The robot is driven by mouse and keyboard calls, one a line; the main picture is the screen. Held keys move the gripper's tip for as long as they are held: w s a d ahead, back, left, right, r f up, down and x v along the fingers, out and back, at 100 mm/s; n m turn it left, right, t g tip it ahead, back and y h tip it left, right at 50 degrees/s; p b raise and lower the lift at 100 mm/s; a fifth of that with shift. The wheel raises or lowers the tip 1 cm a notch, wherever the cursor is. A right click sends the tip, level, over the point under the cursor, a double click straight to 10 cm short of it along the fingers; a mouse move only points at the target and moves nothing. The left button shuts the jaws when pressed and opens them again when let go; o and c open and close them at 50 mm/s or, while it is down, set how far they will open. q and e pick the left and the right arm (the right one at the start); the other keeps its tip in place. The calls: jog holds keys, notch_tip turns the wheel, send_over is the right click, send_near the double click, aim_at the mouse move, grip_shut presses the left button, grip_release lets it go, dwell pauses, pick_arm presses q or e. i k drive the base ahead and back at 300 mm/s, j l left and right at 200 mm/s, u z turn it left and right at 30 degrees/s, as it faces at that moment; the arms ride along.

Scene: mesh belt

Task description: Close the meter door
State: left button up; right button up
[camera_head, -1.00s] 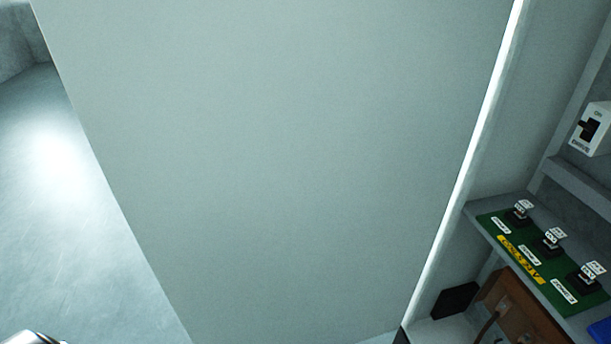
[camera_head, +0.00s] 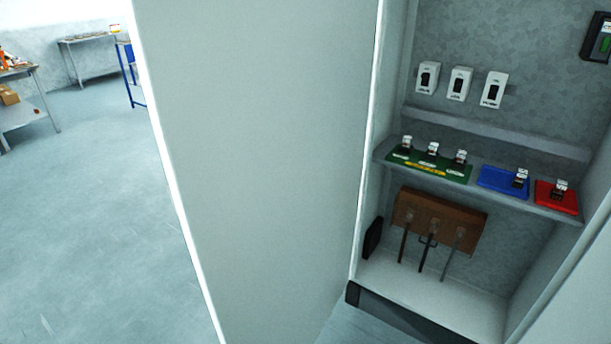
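The meter door (camera_head: 255,170) is a large plain grey-white panel that fills the middle of the head view. It stands open, with its right edge along the left side of the cabinet (camera_head: 430,285). The cabinet interior shows to the right of the door. Neither of my grippers is in view.
Inside the cabinet are several white switches, a shelf (camera_head: 483,208) with green (camera_head: 448,171), blue (camera_head: 500,180) and red (camera_head: 556,197) plates, and a brown board (camera_head: 440,220) with levers. Clear floor (camera_head: 85,220) lies left of the door; workbenches (camera_head: 30,105) stand far behind.

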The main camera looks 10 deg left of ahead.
aim_at(258, 109)
jog(key=j+z, duration=0.2)
jog(key=j, duration=0.3)
jog(key=j+z, duration=0.25)
jog(key=j, duration=0.2)
jog(key=k+j+z, duration=0.2)
jog(key=j, duration=0.25)
jog(key=j+z, duration=0.2)
jog(key=j, duration=0.3)
jog(key=i+j+z, duration=0.15)
jog(key=j, duration=0.2)
jog(key=i+j+z, duration=0.15)
jog(key=j, duration=0.2)
jog(key=j+z, duration=0.15)
jog(key=j, duration=0.2)
jog(key=i+j+z, duration=0.15)
jog(key=j, duration=0.25)
